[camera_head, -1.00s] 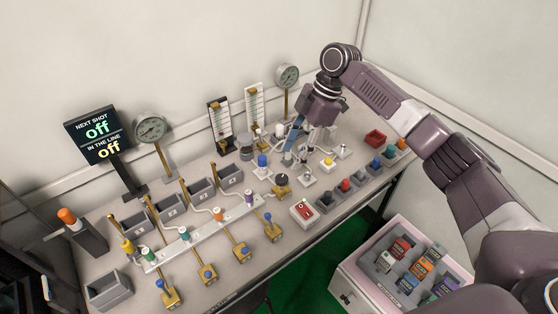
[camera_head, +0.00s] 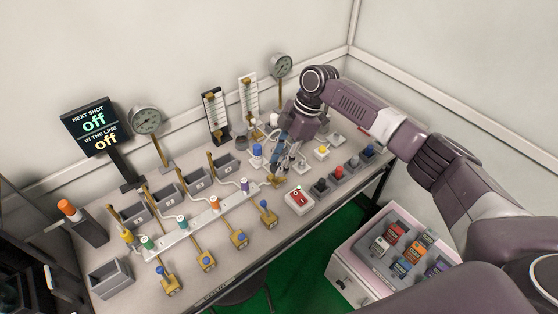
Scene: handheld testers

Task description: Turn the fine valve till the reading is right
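My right gripper (camera_head: 279,172) reaches down from the right over the bench, at the right end of the white manifold rail (camera_head: 215,216). Its fingers are over the spot of a dark round knob, which they now hide; a bit of brass shows below them. I cannot tell whether they touch or grip it, nor whether it is the fine valve. Two upright flow tubes, one dark-backed (camera_head: 215,116) and one white (camera_head: 249,95), and two round dial gauges, left (camera_head: 146,121) and right (camera_head: 280,66), stand along the back. Their readings are too small to read. My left gripper is out of view.
A black sign (camera_head: 91,128) reads "off" twice. Blue-knobbed brass valves (camera_head: 238,239) line the front edge. A red switch box (camera_head: 299,198) and push buttons (camera_head: 337,173) sit close right of the gripper. A white crate (camera_head: 346,279) of coloured blocks stands lower right.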

